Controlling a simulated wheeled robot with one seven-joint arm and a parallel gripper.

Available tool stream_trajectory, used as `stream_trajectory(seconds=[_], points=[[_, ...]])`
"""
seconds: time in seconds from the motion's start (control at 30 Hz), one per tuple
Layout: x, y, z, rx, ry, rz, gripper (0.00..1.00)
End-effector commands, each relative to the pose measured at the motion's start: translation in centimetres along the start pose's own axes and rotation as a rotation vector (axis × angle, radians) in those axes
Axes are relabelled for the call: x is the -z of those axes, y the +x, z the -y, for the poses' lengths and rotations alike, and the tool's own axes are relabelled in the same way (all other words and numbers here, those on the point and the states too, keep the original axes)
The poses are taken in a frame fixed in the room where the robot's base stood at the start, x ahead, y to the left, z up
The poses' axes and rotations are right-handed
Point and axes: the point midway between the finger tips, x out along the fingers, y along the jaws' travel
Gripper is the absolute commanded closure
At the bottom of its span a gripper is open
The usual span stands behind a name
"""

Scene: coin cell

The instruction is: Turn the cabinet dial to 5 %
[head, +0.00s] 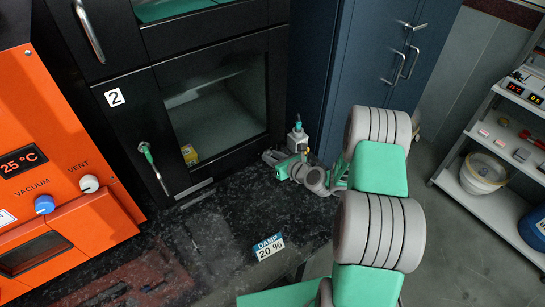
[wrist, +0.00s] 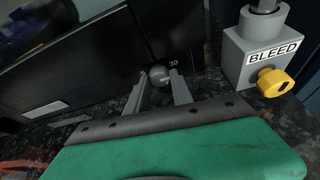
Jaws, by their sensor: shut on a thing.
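The cabinet dial (wrist: 158,75) is a small round grey knob low on the black cabinet front in the wrist view. A white "30" mark shows just above and to its right. My gripper (wrist: 159,83) has one finger on each side of the knob and is shut on it. The rest of the dial's scale and its pointer cannot be read. In the head view my gripper (head: 270,157) is at the lower right corner of the black cabinet (head: 210,50), where the dial is hidden.
A grey BLEED block (wrist: 255,55) with a yellow knob (wrist: 275,82) stands close to the right of my gripper. A sign (head: 269,247) reading "DAMP 20 %" lies on the dark speckled counter (head: 225,225). An orange oven (head: 50,150) stands at left, a blue cabinet (head: 350,50) behind.

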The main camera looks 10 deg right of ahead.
Motion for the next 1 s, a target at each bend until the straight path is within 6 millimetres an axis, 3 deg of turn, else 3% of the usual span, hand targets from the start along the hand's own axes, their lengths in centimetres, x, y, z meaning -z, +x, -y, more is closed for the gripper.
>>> stream_trajectory(seconds=[1.0], points=[[0.19, 0.17, -0.59, 0.304, -0.735, 0.003, 1.0]])
